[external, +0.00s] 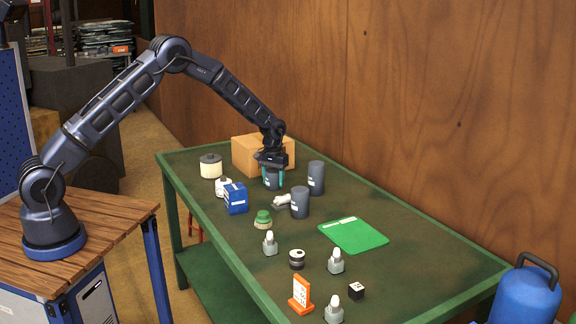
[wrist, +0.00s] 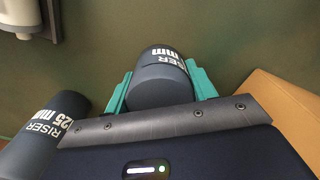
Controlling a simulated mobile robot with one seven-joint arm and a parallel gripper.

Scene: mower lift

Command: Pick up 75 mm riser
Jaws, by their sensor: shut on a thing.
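A dark grey cylindrical riser (external: 272,182) is between the teal fingers of my gripper (external: 271,172), beside the cardboard box. In the wrist view, the fingers of my gripper (wrist: 158,85) are shut on this riser (wrist: 158,75), one on each side. Its label shows "RISER" and "mm"; the number cannot be read. I cannot tell whether its base touches the table. Two more dark grey risers (external: 316,178) (external: 300,202) stand upright nearby, to the right and in front. In the wrist view, a riser (wrist: 45,120) at left reads "25 mm", with its first digit possibly cut off.
The cardboard box (external: 250,155) is close behind my gripper. A blue box (external: 235,198), a white canister (external: 211,166) and a white fitting (external: 282,201) lie left and front on the green table (external: 420,285). A green mat (external: 355,236) and several small parts are farther right.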

